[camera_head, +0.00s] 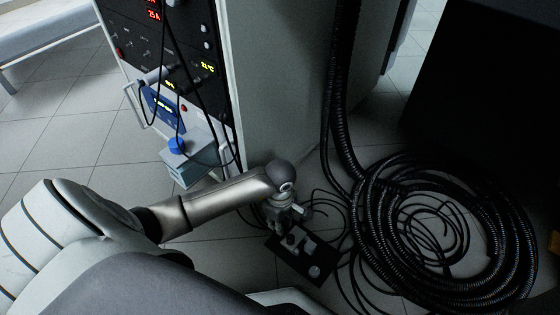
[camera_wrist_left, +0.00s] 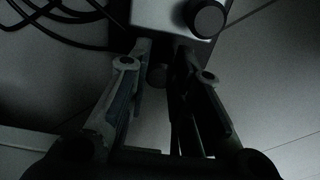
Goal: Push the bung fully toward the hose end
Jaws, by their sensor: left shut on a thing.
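My left gripper (camera_head: 290,213) reaches down to a small dark unit with pale fittings (camera_head: 305,255) on the floor beside the cabinet. In the left wrist view its two fingers (camera_wrist_left: 160,78) point at a pale block (camera_wrist_left: 165,14) with a round black knob (camera_wrist_left: 206,18). A small dark rounded part (camera_wrist_left: 157,76) shows between the fingers, and they are shut on it. I cannot tell whether this part is the bung. The hose end is not clearly visible; the gripper and shadow hide the contact. My right gripper is not in view.
A large coil of black ribbed hose (camera_head: 372,235) lies right of the unit, with thin loose cables around it. A tall cabinet (camera_head: 285,85) stands behind, with an instrument rack (camera_head: 128,42) on its left. Tiled floor at left (camera_head: 75,125) is clear.

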